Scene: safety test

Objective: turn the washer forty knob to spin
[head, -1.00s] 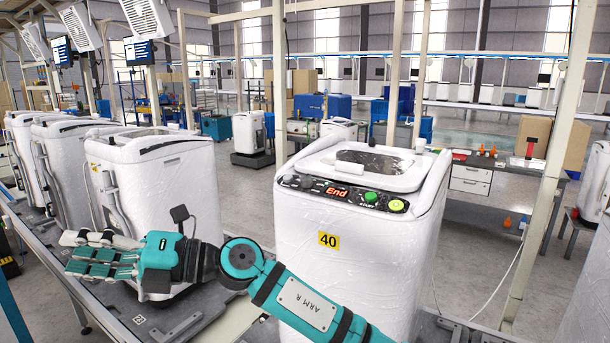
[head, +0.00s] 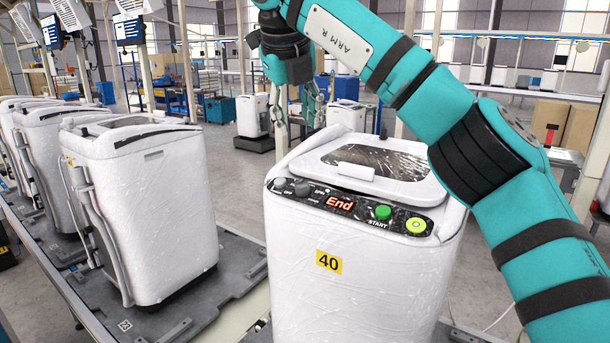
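The washer (head: 365,285) marked 40 stands upright, wrapped in clear film, in the middle of the head view. Its front panel has two small grey knobs at the left, one knob (head: 302,189) nearer the display and another knob (head: 280,183) at the edge. The display (head: 339,203) reads "End" in red. A green START button (head: 383,212) and a yellow button (head: 416,226) sit to its right. My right gripper (head: 296,108) hangs fingers down above and behind the panel's left side, apart from the washer, with fingers spread and empty. My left gripper is out of view.
Other wrapped washers (head: 150,205) stand on the conveyor (head: 240,293) to the left. My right arm crosses over the washer's right side and hides part of the background. A blue bin (head: 218,122) stands on the floor behind.

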